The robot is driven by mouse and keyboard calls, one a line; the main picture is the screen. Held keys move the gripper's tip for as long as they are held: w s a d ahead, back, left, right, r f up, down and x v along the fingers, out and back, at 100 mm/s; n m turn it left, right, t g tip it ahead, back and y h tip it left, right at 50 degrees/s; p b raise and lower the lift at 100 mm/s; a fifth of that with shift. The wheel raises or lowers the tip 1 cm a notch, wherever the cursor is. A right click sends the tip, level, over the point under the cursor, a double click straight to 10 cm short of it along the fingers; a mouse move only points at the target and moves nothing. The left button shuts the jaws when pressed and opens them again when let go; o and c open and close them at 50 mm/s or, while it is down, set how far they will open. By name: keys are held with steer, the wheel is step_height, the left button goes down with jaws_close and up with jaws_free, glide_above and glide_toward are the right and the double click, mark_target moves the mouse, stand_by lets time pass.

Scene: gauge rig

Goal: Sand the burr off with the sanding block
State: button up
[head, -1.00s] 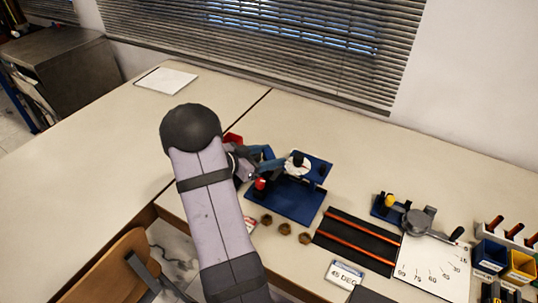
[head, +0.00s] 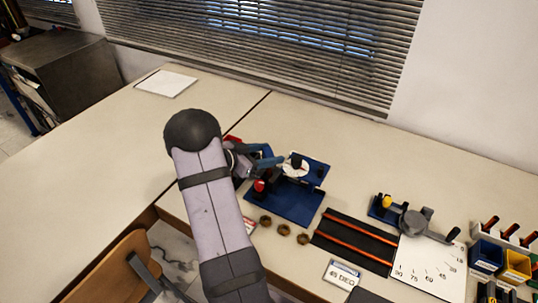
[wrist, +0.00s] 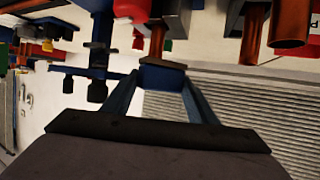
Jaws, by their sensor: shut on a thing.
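My gripper (head: 277,157) is over the blue rig plate (head: 297,210), its blue fingers pointing right toward a white dial-like disc (head: 291,171). In the wrist view, the fingers of my gripper (wrist: 162,84) close on a small blue block with a brown face, which looks like the sanding block (wrist: 163,76). A copper-coloured tube (wrist: 157,42) comes down close to the block's brown face; I cannot tell whether they touch. No burr can be made out. In the head view I cannot make out the block clearly.
A red knob (head: 260,186) stands on the rig's left. Several brown nuts (head: 284,229) lie in front of it. A black mat with orange rods (head: 357,239), an angle gauge (head: 428,268) and a tool rack (head: 508,238) stand to the right. The left table is mostly clear.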

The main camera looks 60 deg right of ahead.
steer(key=shift+a+f, duration=0.1)
steer(key=shift+f, duration=0.05)
steer(key=shift+s+a+p, duration=0.35)
steer(key=shift+s+a, duration=0.2)
steer(key=shift+s+a+f, duration=0.15)
steer(key=shift+s+a, duration=0.25)
steer(key=shift+s, duration=0.2)
steer(key=shift+d+p, duration=0.15)
steer(key=shift+p, duration=0.15)
steer(key=shift+w+d, duration=0.3)
steer(key=shift+w, duration=0.25)
steer(key=shift+w+d+p, duration=0.3)
steer(key=shift+d, duration=0.15)
steer(key=shift+w+d, duration=0.1)
steer(key=shift+w, duration=0.2)
